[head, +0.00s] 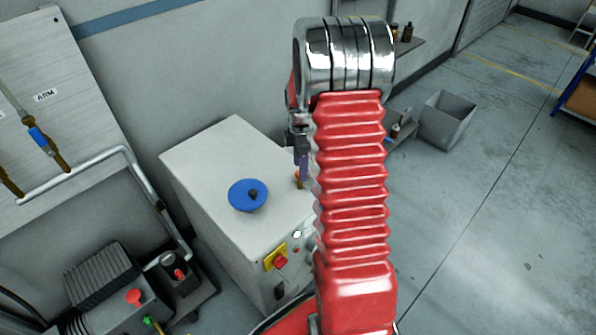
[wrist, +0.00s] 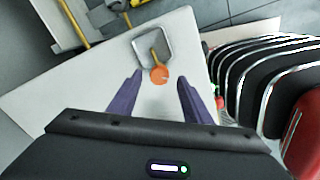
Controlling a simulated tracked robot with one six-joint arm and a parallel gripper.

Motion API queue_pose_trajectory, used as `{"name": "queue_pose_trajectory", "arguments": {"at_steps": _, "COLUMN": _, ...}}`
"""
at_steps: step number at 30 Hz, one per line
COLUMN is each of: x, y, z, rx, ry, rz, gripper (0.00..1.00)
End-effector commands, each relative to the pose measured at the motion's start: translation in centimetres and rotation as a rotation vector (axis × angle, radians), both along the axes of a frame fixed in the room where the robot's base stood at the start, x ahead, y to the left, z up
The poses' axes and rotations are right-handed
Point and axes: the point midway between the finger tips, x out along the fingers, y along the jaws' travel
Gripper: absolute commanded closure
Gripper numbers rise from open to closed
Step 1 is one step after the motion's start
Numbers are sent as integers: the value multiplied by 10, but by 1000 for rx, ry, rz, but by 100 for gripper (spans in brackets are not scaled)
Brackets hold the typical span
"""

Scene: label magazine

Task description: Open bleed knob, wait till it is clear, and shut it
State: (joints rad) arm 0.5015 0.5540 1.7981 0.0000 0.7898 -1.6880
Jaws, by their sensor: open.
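A small orange-brown part, likely the same knob, shows in the head view (head: 298,180), partly behind my arm. No label marks it as the bleed knob. My gripper (wrist: 160,78) is open, its two purple fingers apart, with the knob seen between and slightly beyond their tips. I cannot tell the gap to it. In the head view, a purple finger (head: 303,165) shows beside my red arm, which hides the rest.
The white cabinet (head: 205,165) carries a blue disc (head: 248,195) with a dark knob on top and a yellow-and-red switch (head: 276,258) in front. A pipe (head: 95,165) and wall panel (head: 45,95) stand left. A grey bin (head: 443,120) sits on open floor at right.

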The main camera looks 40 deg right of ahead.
Motion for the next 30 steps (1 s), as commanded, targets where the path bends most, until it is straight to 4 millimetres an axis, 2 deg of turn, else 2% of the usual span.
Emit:
{"name": "queue_pose_trajectory", "arguments": {"at_steps": 1, "x": 0, "y": 0, "z": -7, "rx": 1, "ry": 2, "rz": 0, "gripper": 55}}
{"name": "queue_pose_trajectory", "arguments": {"at_steps": 6, "x": 0, "y": 0, "z": -19, "rx": 0, "ry": 0, "rz": 0, "gripper": 55}}
{"name": "queue_pose_trajectory", "arguments": {"at_steps": 16, "x": 0, "y": 0, "z": -21, "rx": 0, "ry": -1, "rz": 0, "gripper": 56}}
{"name": "queue_pose_trajectory", "arguments": {"at_steps": 30, "x": 0, "y": 0, "z": -21, "rx": 0, "ry": 0, "rz": 0, "gripper": 89}}
